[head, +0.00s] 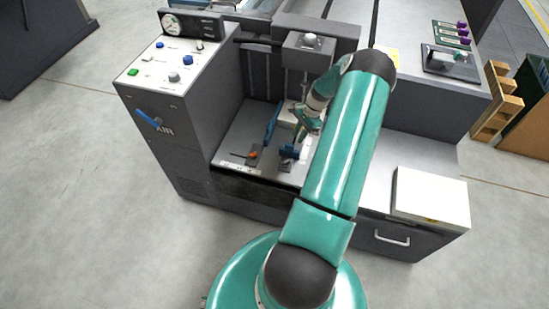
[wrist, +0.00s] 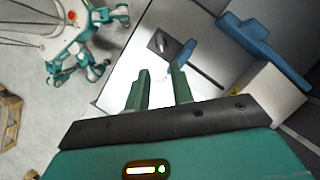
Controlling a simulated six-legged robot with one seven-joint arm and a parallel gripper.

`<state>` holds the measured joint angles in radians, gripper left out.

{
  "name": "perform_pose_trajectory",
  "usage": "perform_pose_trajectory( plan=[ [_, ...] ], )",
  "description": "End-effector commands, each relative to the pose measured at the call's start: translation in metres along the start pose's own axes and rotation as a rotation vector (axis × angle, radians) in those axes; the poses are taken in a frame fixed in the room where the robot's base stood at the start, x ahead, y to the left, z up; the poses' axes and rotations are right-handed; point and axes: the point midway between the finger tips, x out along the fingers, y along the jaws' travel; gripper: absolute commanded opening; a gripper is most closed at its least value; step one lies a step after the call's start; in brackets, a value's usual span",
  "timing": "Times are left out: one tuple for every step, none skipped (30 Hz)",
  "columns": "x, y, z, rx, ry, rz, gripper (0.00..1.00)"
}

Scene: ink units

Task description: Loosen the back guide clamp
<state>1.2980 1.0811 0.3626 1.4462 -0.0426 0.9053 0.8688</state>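In the head view, a long blue guide (head: 271,124) stands in the machine's open bay, with a small orange part (head: 253,154) near its front end. A second, shorter blue piece (head: 289,151) is to its right. My gripper (head: 308,122) is above the bay at the right, partly hidden by my arm. In the wrist view, its two green fingers (wrist: 159,88) are apart with nothing between them. Beyond them are a dark square with a silver lever-like part (wrist: 166,43) and a small blue piece (wrist: 183,54). I cannot tell which part is the back guide clamp.
A control box (head: 175,65) with buttons walls the bay's left. A white pad (head: 431,197) lies on the right-hand counter. In the wrist view, a blue bar (wrist: 262,50) and a pale block (wrist: 265,95) are close to the right of the fingers.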

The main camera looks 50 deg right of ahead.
Motion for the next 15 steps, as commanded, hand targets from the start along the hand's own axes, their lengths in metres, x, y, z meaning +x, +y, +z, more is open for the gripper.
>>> perform_pose_trajectory(
  plan=[
    [0.003, 0.004, -0.006, 0.018, -0.007, -0.005, 0.24],
    [0.005, 0.005, -0.009, 0.024, -0.009, -0.006, 0.24],
    [0.006, 0.007, -0.011, 0.03, -0.011, -0.007, 0.24],
    [0.007, 0.008, -0.012, 0.032, -0.012, -0.008, 0.24],
    [0.009, 0.009, -0.013, 0.033, -0.012, -0.008, 0.24],
    [0.011, 0.01, -0.014, 0.034, -0.012, -0.008, 0.24],
    [0.014, 0.011, -0.015, 0.035, -0.012, -0.008, 0.24],
    [0.018, 0.012, -0.015, 0.035, -0.012, -0.007, 0.24],
    [0.025, 0.013, -0.016, 0.036, -0.012, -0.008, 0.24],
    [0.03, 0.013, -0.016, 0.036, -0.013, -0.008, 0.24],
    [0.035, 0.013, -0.016, 0.037, -0.013, -0.008, 0.24],
    [0.043, 0.013, -0.016, 0.036, -0.013, -0.007, 0.24],
    [0.049, 0.013, -0.017, 0.035, -0.012, -0.008, 0.24],
    [0.054, 0.013, -0.017, 0.036, -0.013, -0.008, 0.24],
    [0.063, 0.013, -0.016, 0.036, -0.014, -0.008, 0.24]
  ],
)
